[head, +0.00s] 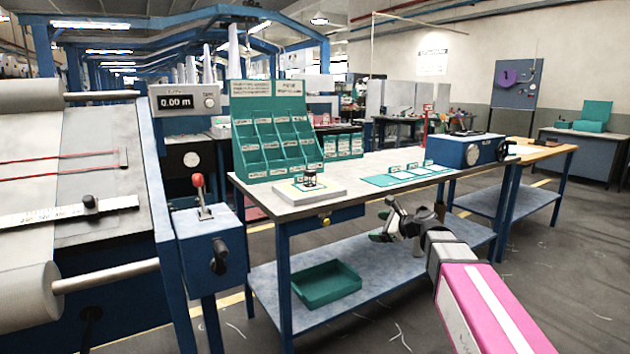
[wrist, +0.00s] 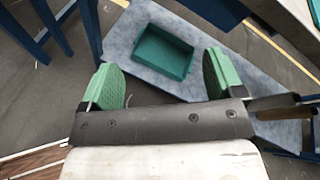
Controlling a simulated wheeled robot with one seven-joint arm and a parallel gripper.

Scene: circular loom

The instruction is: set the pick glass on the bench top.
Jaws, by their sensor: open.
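The pick glass (head: 310,179) appears to be the small dark stand-like piece on a pale flat block near the left front of the bench top (head: 350,172). It is small, so its details are hard to tell. My gripper (head: 384,222) is in front of the bench, below the level of its top, to the right of the pick glass and apart from it. In the wrist view my gripper (wrist: 160,78) has its two green fingertips wide apart with nothing between them. The pick glass does not show in the wrist view.
A teal bin rack (head: 275,140) stands behind the pale block (head: 312,192). Teal-edged cards (head: 408,174) and a blue instrument box (head: 468,150) lie to the right. A teal tray (head: 326,284) sits on the lower shelf (head: 385,285). A loom control box (head: 205,245) is at left.

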